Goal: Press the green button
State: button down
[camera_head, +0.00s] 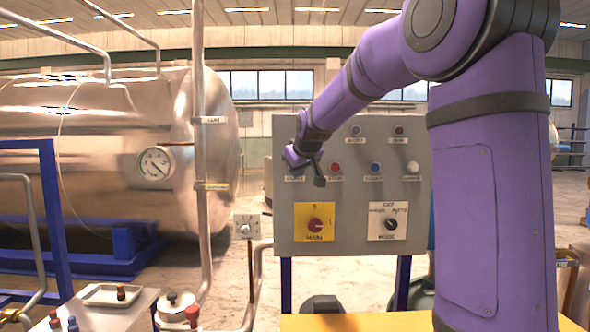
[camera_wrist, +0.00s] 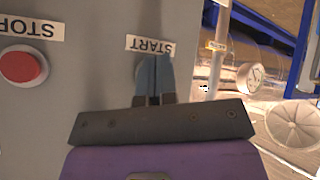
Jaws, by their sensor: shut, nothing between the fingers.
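The grey control panel (camera_head: 353,250) faces me, and a START label (camera_wrist: 150,46) shows on it in the wrist view, upside down. My gripper (camera_wrist: 155,66) has its fingers shut together, pointing at the panel just by that label. I see no green button; the fingers cover the spot beside the START label, with only a dull grey edge showing around them. In the head view my gripper (camera_head: 306,164) is at the panel's left side, hiding the leftmost spot of the lower button row. I cannot tell whether the fingertips touch anything.
A blue button (camera_head: 375,167) and a white button (camera_head: 412,167) are further right. Below are a MAIN switch (camera_head: 315,224) and a MODE knob (camera_head: 391,224). A steel tank (camera_head: 110,140) stands left.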

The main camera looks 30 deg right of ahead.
jog(key=shift+w+d, duration=0.2)
jog(key=shift+w, duration=0.1)
dwell(0.4)
jog(key=shift+s+a, duration=0.1)
dwell(0.4)
jog(key=shift+s+a, duration=0.4)
jog(key=shift+s, duration=0.2)
jog(key=shift+s+a, duration=0.7)
jog(key=shift+s, duration=0.35)
jog(key=shift+s+a, duration=0.7)
jog(key=shift+s, duration=0.35)
jog(key=s+a+f+g+y, duration=0.1)
jog(key=s+a+f, duration=0.2)
jog(key=s, duration=0.7)
jog(key=s+a+f+g, duration=0.1)
jog(key=s+a+f, duration=0.2)
jog(key=s+a, duration=0.3)
jog(key=s+a+f+g+y, duration=0.1)
jog(key=s+a+f, duration=0.2)
jog(key=s, duration=1.3)
jog(key=a, duration=0.2)
jog(key=shift+s+a+f+m+g+y, duration=0.15)
jog(key=shift+a+f+m+g+y, duration=0.15)
jog(key=shift+g, duration=0.1)
